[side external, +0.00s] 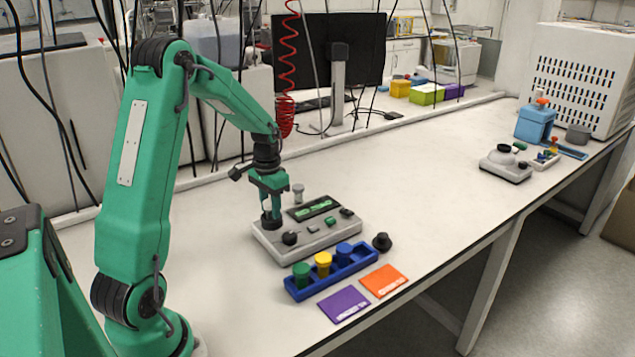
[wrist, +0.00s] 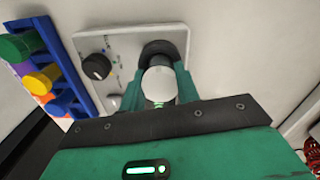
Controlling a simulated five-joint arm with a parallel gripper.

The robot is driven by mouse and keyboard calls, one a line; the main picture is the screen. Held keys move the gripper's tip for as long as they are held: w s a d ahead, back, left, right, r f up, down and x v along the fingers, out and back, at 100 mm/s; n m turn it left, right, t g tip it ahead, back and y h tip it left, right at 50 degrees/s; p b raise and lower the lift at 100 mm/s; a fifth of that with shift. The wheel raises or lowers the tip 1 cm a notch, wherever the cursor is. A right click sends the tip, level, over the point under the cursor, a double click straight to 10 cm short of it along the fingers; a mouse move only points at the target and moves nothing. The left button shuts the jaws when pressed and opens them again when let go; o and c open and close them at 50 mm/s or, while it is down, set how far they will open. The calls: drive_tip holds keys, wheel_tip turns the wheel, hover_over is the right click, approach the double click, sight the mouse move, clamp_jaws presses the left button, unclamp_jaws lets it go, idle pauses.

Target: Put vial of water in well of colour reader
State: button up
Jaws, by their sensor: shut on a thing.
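The colour reader (side external: 325,237) is a grey box with a green-lit display, a black knob and small buttons. It also shows in the wrist view (wrist: 128,40). My gripper (side external: 271,212) points down over the reader's left end. In the wrist view, my gripper (wrist: 162,75) is shut on a vial with a pale grey round cap (wrist: 160,83). The dark round well (wrist: 160,47) shows just past the fingertips. In the side view the fingers hide most of the vial. I cannot tell how far its lower end is into the well.
A blue rack (side external: 333,278) with green, yellow and blue capped pieces stands before the reader. A black cap (side external: 382,242) sits beside it. Purple (side external: 344,304) and orange (side external: 384,281) cards lie in front. A grey-topped post (side external: 298,190) stands close beside my gripper.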

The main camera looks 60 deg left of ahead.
drive_tip(key=shift+f, duration=0.2)
idle(0.3)
drive_tip(key=o, duration=1.5)
drive_tip(key=shift+r, duration=0.15)
drive_tip(key=shift+r, duration=3.3)
drive_tip(key=shift+r, duration=0.1)
